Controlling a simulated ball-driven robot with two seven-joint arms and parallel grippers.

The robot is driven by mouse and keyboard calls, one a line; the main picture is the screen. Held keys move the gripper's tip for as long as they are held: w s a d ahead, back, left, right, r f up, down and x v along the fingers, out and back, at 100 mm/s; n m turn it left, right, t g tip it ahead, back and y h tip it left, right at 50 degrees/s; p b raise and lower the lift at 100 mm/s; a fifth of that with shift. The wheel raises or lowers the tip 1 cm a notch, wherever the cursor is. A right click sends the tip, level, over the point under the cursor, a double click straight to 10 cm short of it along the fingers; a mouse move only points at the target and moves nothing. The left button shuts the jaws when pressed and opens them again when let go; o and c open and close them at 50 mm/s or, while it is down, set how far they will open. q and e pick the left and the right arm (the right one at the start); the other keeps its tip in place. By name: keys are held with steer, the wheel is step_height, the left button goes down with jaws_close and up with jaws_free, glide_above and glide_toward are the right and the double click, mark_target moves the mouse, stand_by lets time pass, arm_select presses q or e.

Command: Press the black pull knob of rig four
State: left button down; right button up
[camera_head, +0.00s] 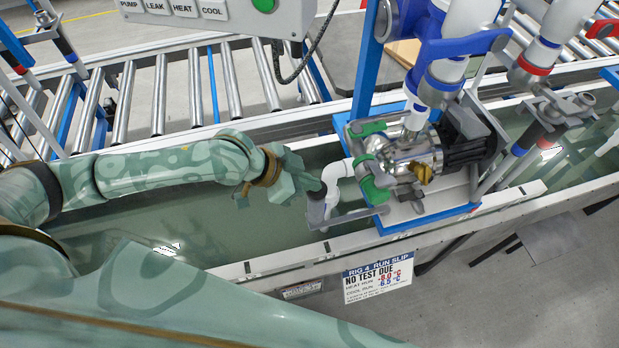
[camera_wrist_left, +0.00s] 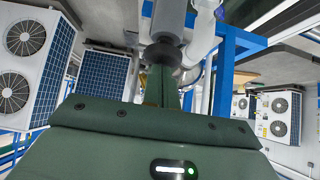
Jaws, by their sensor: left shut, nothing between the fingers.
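Rig four's metal pump (camera_head: 412,155) stands on a blue-edged plate, with a white elbow pipe (camera_head: 338,172) at its left. A dark grey cylinder (camera_head: 316,208) hangs below the elbow's end. My left gripper (camera_head: 314,185) is shut and empty, its fingertips at this cylinder in the head view; I cannot tell whether they touch. The left wrist view shows the shut fingers (camera_wrist_left: 164,85) pointing at a dark flared disc (camera_wrist_left: 161,56) under a grey cylinder. I cannot tell whether that is the black pull knob; no knob is clearly identifiable. My right gripper is not in view.
The slip (camera_head: 377,277) reads "RIG 4 RUN SLIP, NO TEST DUE". A control box (camera_head: 215,18) labelled PUMP, LEAK, HEAT, COOL has a green button. A water trough (camera_head: 190,225) lies under my arm, with a roller conveyor (camera_head: 195,90) behind. Blue posts (camera_head: 367,65) stand close by.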

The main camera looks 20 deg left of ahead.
arm_select(q)
step_height(320, 180, up, 5)
steer(key=p, duration=0.5)
steer(key=shift+f, duration=0.15)
steer(key=v, duration=0.9)
steer(key=shift+a, duration=0.3)
steer(key=shift+s, duration=0.1)
step_height(320, 180, up, 4)
steer(key=p, duration=1.4)
steer(key=shift+a+f, duration=0.1)
steer(key=shift+f, duration=0.05)
